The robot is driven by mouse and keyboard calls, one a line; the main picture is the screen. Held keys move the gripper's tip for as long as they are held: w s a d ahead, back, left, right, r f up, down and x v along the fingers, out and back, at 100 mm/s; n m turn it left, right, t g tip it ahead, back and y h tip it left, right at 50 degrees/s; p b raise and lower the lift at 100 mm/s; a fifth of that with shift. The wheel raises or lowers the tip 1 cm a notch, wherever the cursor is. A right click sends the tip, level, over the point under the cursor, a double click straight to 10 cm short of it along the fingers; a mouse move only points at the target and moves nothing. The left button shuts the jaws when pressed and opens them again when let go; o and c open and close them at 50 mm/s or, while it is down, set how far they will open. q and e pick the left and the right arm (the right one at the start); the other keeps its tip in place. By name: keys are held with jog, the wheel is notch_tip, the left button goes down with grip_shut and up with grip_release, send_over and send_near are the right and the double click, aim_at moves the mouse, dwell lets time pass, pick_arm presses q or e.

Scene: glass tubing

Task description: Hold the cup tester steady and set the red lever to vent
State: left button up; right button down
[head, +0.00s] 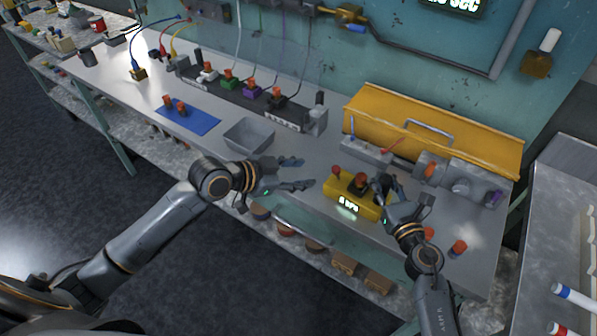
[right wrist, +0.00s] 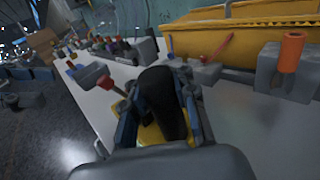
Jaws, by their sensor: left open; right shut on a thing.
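The cup tester, a yellow box (head: 338,190) with a lit display on its front, sits near the bench's front edge in the head view. A red-knobbed lever (head: 336,170) stands at its left end; it also shows in the right wrist view (right wrist: 106,82), tilted to the left. My right gripper (head: 384,188) is shut on a black rounded part (right wrist: 163,105) at the tester's right side. The yellow body shows below the fingers in the right wrist view. My left gripper (head: 304,173) is open and empty, left of the tester and apart from it. Lever markings are unreadable.
A yellow cabinet (head: 440,125) with a handle stands behind the tester. A grey tray (head: 249,135) and a blue mat (head: 187,118) with red-topped pieces lie left. Grey fixtures (head: 470,180) stand right. Red pieces (head: 458,248) stand at front right, near my right arm.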

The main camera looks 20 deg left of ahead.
dwell(0.3)
jog(key=c, duration=1)
grip_release()
